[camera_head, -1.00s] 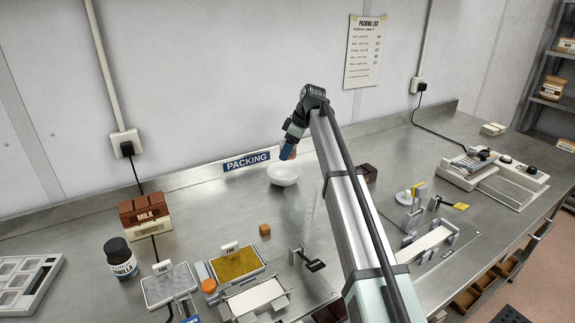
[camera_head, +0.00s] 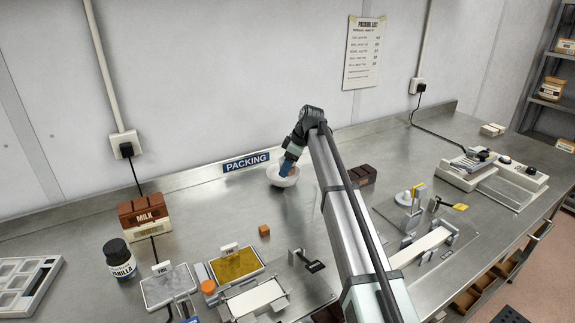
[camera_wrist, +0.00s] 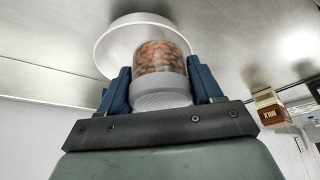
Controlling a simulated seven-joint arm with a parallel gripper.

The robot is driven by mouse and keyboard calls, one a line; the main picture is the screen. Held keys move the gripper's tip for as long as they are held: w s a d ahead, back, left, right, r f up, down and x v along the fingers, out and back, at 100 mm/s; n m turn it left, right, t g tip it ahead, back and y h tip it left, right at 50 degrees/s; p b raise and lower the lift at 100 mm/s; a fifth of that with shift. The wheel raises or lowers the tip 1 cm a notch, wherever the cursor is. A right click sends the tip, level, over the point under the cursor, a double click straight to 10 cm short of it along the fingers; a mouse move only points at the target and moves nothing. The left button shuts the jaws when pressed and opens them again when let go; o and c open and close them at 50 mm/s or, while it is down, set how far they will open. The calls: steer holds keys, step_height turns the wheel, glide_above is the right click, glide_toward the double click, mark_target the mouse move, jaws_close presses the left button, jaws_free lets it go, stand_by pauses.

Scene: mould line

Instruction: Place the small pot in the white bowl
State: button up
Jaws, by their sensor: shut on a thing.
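The white bowl (camera_head: 273,176) stands on the steel bench in front of the PACKING sign, partly covered by my gripper. It also shows in the wrist view (camera_wrist: 112,40), behind the pot. The small pot (camera_wrist: 160,62) is a clear jar with brown-orange contents and a grey ribbed end. My gripper (camera_wrist: 159,85) is shut on it, a blue finger on each side. In the head view my gripper (camera_head: 286,168) points down at the bowl. The pot is hidden there, and I cannot tell whether it touches the bowl.
A PACKING sign (camera_head: 246,161) stands behind the bowl against the wall. Brown blocks (camera_head: 361,176) lie to the right of my arm. A milk block stack (camera_head: 145,214), a vanilla jar (camera_head: 120,258) and a small brown cube (camera_head: 264,230) lie left and in front. Bench around the bowl's front is clear.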

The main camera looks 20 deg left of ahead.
steer(key=shift+f, duration=0.4)
steer(key=o, duration=1.1)
steer(key=shift+o, duration=0.2)
steer(key=shift+r, duration=0.45)
steer(key=v, duration=1.2)
steer(key=shift+d+r, duration=0.1)
steer(key=shift+r, duration=0.05)
